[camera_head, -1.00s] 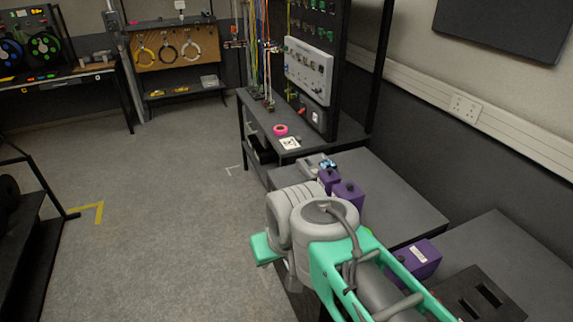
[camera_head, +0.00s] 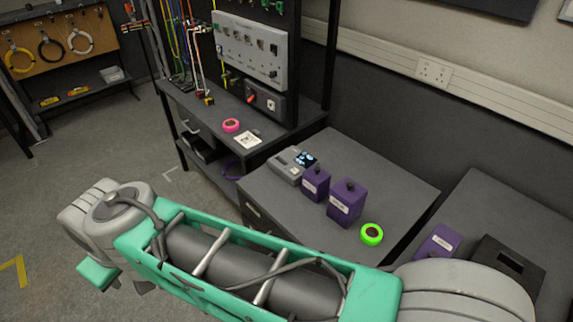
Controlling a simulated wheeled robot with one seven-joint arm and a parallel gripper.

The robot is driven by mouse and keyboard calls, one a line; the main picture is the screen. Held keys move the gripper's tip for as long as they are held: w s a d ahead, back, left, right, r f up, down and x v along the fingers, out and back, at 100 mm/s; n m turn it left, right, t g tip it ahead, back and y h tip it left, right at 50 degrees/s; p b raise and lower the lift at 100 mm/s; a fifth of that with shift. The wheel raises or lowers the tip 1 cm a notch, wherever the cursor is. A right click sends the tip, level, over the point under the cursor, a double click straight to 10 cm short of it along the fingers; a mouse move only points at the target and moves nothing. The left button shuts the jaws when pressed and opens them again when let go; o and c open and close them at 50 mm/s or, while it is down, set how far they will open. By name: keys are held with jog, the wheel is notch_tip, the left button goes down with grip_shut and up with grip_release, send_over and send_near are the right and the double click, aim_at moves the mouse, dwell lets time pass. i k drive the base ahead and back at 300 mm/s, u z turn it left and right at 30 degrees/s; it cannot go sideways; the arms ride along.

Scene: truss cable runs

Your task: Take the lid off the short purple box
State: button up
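Two purple boxes with dark knobs on top stand upright side by side on the grey middle bench. The smaller purple box (camera_head: 315,184) is on the left, and the taller purple box (camera_head: 346,203) is just right of it. Both look closed. A third purple box (camera_head: 437,244) with a white label is on the right bench, its lower part hidden by my arm. I cannot tell for sure which one is the short box. My arm crosses the foreground in front of the benches, and my gripper is not in view.
A green tape roll (camera_head: 372,234) lies right of the taller box, and a grey device (camera_head: 290,164) stands left of the smaller one. A black slotted block (camera_head: 507,265) is on the right bench. A pink tape roll (camera_head: 231,125) lies on the cable bench (camera_head: 205,115).

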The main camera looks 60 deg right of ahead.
aim_at(316, 174)
jog(key=z, duration=0.5)
jog(key=i, duration=1.35)
jog(key=z, duration=0.65)
